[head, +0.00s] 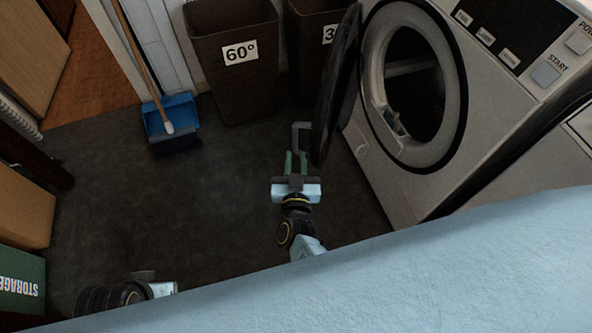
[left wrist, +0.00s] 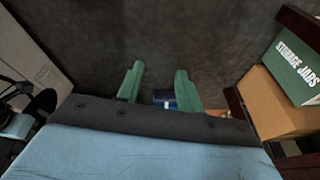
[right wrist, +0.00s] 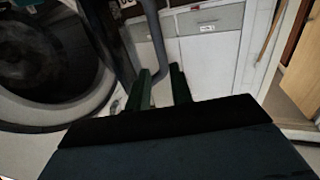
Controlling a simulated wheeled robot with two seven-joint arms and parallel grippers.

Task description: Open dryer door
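The dryer (head: 408,180) stands at the right of the head view. Its round dark door (head: 337,85) is swung well out from the front, edge-on to me, and the drum opening shows. A grey bar handle (head: 299,127) sticks out from the door. My right gripper (head: 296,162) is at this handle, its green fingers closed in on the bar. In the right wrist view the handle (right wrist: 153,35) runs down between the fingers (right wrist: 160,88); the exact contact is hard to see. My left gripper (left wrist: 159,85) is open and empty above the dark floor.
Two brown bins, one marked 60° (head: 235,85), stand behind the door. A blue dustpan (head: 170,120) and broom lean at the back left. Boxes, one a green storage box (head: 22,285), line the left edge. The middle floor is clear.

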